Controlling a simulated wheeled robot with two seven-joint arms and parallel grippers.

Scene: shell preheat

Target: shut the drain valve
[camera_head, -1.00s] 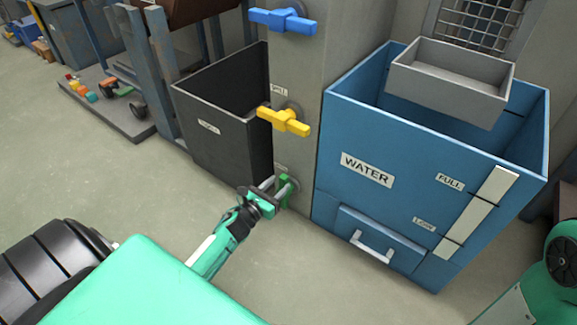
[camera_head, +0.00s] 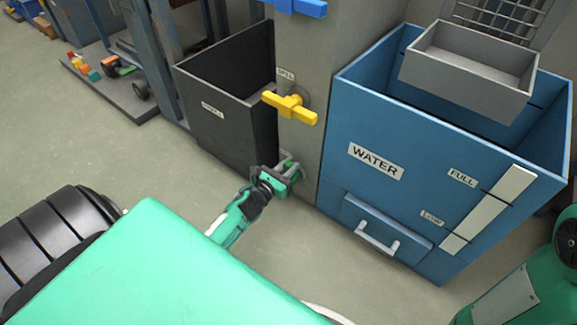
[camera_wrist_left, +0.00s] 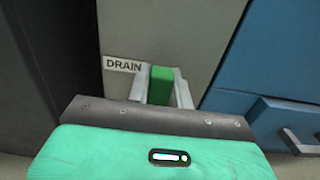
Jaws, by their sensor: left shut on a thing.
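The drain valve's green handle (camera_wrist_left: 161,86) stands between the fingers of my left gripper in the left wrist view, beside a DRAIN label (camera_wrist_left: 124,64). In the head view my left gripper (camera_head: 287,171) is at the low end of the grey column, shut on the green handle, which is mostly hidden behind it. In the wrist view the handle's visible end looks upright; its full angle is hidden. My right gripper is not in view.
A yellow valve handle (camera_head: 290,106) and a blue one (camera_head: 296,7) sit higher on the column (camera_head: 345,50). A dark bin (camera_head: 225,125) stands left and a blue WATER tank (camera_head: 400,215) right. Open floor (camera_head: 120,160) lies in front.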

